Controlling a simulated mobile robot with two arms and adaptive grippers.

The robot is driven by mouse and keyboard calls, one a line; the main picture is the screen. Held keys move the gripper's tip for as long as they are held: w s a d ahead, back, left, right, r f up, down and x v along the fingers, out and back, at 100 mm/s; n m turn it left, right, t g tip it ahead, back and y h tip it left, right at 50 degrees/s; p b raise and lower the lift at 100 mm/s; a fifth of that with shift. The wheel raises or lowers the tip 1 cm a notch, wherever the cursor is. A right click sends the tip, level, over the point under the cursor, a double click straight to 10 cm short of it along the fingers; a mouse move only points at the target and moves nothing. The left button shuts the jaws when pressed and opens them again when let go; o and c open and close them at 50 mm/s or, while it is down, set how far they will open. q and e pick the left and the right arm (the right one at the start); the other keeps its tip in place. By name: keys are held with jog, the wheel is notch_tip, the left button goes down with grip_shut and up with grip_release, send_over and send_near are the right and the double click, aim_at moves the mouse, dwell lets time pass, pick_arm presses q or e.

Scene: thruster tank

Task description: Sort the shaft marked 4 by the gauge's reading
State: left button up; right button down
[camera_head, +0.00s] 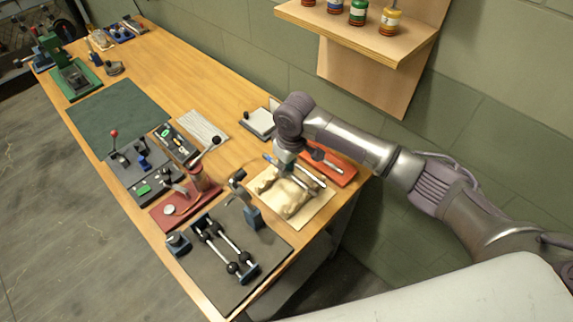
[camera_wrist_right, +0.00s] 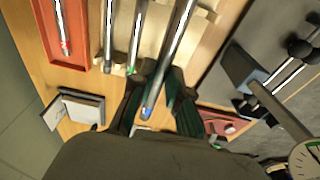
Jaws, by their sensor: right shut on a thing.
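My right gripper (camera_head: 286,168) is over the pale shaft rack (camera_head: 318,205) at the table's near right end. In the right wrist view its dark fingers (camera_wrist_right: 160,105) are shut on a silver shaft with a blue end (camera_wrist_right: 172,55). I cannot tell whether this shaft still touches the rack, and no number is readable. A green-ended shaft (camera_wrist_right: 136,40) and another shaft (camera_wrist_right: 108,35) lie beside it. The dial gauge (camera_wrist_right: 304,160) shows partly at the lower right; its reading is too small to tell. In the head view, the gauge stand (camera_head: 252,215) is by the black-ball rollers (camera_head: 232,266).
A grey-white pad (camera_head: 258,123) is behind. A red-based press (camera_head: 185,208) and a lever fixture (camera_head: 140,165) stand left. The green mat (camera_head: 115,115) is bare. A wall shelf (camera_head: 350,28) holds several coloured pots.

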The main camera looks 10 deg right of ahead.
jog(key=shift+f, duration=0.4)
jog(key=shift+f+b, duration=0.25)
jog(key=shift+b, duration=0.3)
notch_tip(320, 180, down, 2)
jog(key=shift+f+b, duration=0.1)
jog(key=shift+b, duration=1.1)
jog(key=shift+f+b, duration=0.7)
jog(key=shift+b, duration=0.2)
pick_arm(q)
notch_tip(320, 180, down, 7)
jog(key=shift+s+r+b, duration=0.15)
jog(key=shift+r+b, duration=0.05)
jog(key=shift+b, duration=0.25)
pick_arm(e)
jog(key=shift+f, duration=1.35)
jog(key=c, duration=1.1)
grip_release()
jog(key=shift+o, duration=0.2)
jog(key=r, duration=0.4)
jog(key=s+r, duration=0.1)
jog(key=r, duration=0.7)
jog(key=shift+s+d, duration=0.15)
jog(key=shift+d, duration=0.25)
